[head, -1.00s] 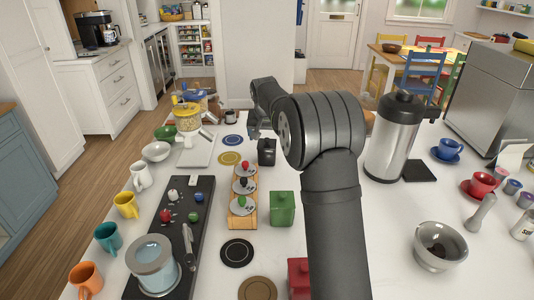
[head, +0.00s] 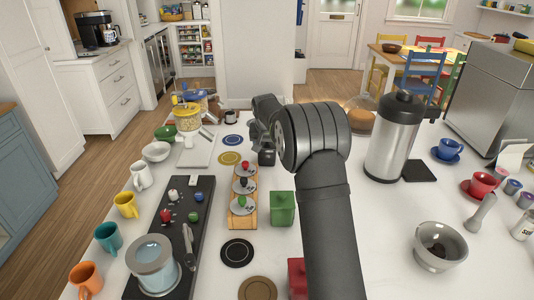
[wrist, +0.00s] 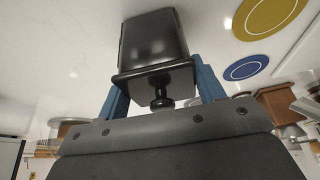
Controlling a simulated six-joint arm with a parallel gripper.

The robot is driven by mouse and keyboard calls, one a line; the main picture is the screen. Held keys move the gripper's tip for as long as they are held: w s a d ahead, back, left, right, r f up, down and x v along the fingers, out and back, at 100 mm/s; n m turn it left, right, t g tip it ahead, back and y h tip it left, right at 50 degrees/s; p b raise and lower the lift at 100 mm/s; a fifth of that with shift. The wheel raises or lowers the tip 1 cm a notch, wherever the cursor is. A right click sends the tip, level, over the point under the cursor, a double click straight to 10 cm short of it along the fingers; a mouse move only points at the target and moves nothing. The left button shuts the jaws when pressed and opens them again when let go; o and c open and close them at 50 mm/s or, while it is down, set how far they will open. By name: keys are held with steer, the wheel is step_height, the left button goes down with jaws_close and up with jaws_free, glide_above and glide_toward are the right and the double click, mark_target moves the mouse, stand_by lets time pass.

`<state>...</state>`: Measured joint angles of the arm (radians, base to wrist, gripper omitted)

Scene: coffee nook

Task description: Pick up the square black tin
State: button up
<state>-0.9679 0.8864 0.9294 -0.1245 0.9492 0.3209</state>
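The square black tin (wrist: 150,40) shows in the wrist view, with a dark lid and a round knob facing my camera. In the head view the tin (head: 267,158) stands on the white counter behind the spice rack, its upper part largely covered by my gripper (head: 262,136). In the wrist view the blue fingers of my gripper (wrist: 162,88) are on either side of the tin, close to the lid's edges. The gripper looks open, with the tin between its fingers; contact is not clear to see.
The wooden rack with jars (head: 243,203) stands just in front of the tin, and a green tin (head: 282,208) is nearer right. A blue coaster (head: 233,141) and a yellow coaster (head: 229,158) lie to the left. A steel dispenser (head: 392,140) stands to the right.

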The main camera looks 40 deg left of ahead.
steer(key=c, duration=0.5)
steer(key=shift+r, duration=0.15)
